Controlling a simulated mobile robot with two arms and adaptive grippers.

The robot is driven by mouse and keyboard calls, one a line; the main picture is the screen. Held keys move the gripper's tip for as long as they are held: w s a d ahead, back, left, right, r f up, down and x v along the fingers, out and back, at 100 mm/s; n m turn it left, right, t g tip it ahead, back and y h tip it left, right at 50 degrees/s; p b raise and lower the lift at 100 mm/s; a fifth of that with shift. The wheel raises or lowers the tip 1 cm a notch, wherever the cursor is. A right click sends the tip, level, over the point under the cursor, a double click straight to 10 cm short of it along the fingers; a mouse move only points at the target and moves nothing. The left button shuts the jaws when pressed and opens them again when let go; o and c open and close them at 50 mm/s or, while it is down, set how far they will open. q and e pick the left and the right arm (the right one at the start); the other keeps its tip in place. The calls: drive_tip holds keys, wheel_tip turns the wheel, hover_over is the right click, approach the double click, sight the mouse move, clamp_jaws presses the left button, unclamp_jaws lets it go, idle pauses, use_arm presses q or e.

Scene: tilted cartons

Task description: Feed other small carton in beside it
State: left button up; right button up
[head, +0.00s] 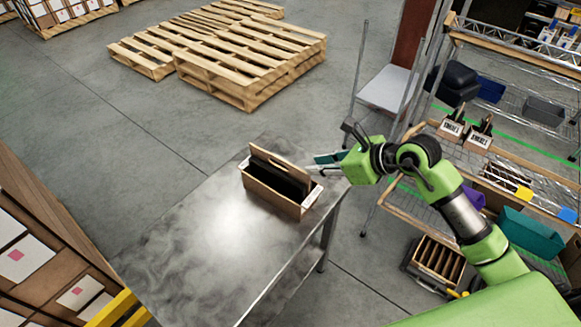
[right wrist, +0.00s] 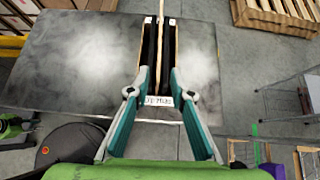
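A brown wooden carrier (head: 275,197) with a raised middle handle board and a dark interior stands on the metal table. In the right wrist view its board (right wrist: 162,30) runs lengthwise between two dark sides, and a white printed label (right wrist: 158,101) is on its near end. My right gripper (head: 328,158) is at the carrier's right end. Its two teal fingers (right wrist: 160,72) are apart, with nothing clearly held between them; contact with the carrier cannot be told. Two small labelled cartons (head: 452,129) (head: 480,134) sit on the right shelf. My left gripper is out of view.
The metal table (head: 190,245) is bare around the carrier. The wire shelf rack (head: 520,120) on the right holds bins, including a teal bin (head: 530,232). A slotted wooden crate (head: 437,262) is low at right. Pallets (head: 245,55) lie on the floor behind.

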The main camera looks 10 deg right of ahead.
sight(296, 167)
drive_tip(key=b+x, duration=0.3)
drive_tip(key=x, duration=0.5)
drive_tip(key=shift+a+f+b, duration=0.1)
drive_tip(key=shift+f+b, duration=0.05)
drive_tip(key=shift+b, duration=0.2)
drive_tip(key=shift+b+x, duration=0.35)
drive_tip(key=shift+x, duration=0.45)
drive_tip(key=shift+c, duration=0.4)
clamp_jaws()
drive_tip(key=shift+w+r, duration=0.1)
drive_tip(key=shift+r, duration=0.35)
wheel_tip(296, 167, up, 8)
drive_tip(key=p, duration=0.5)
drive_tip(key=shift+f+p, duration=0.1)
drive_tip(key=shift+p, duration=0.25)
drive_tip(key=shift+f, duration=0.1)
